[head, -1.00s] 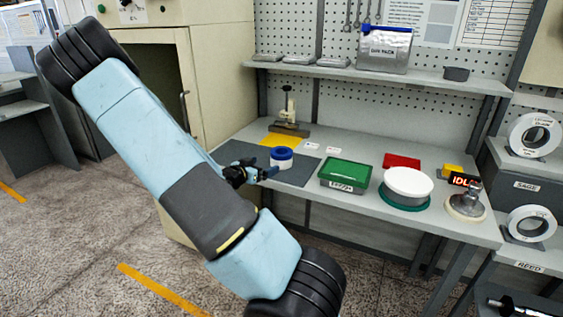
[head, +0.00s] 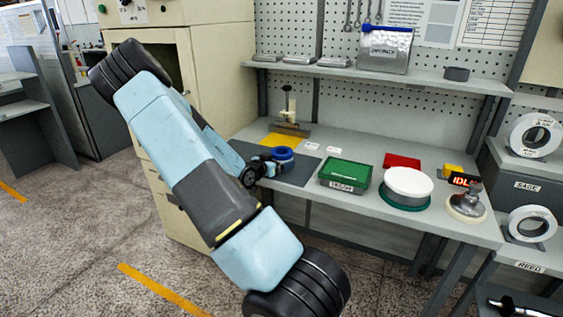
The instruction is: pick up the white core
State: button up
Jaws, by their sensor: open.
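A small white core with a blue ring around its top (head: 283,153) stands upright on the dark grey mat (head: 306,172) on the bench, at its left part. My gripper (head: 277,165) is open and low at the near left side of the core. Its dark fingers hide most of the core's lower white body. I cannot tell whether the fingers touch the core or reach around it.
A yellow sheet (head: 281,140) and a small clamp stand (head: 289,118) lie behind. To the right are a green-lidded box (head: 345,172), a white disc (head: 409,181) on a green ring, a red pad (head: 402,160) and a metal knob-topped piece (head: 467,203). A shelf (head: 380,78) hangs above.

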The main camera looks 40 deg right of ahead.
jog(key=shift+c, duration=0.5)
jog(key=c, duration=0.6)
jog(key=shift+r, duration=0.2)
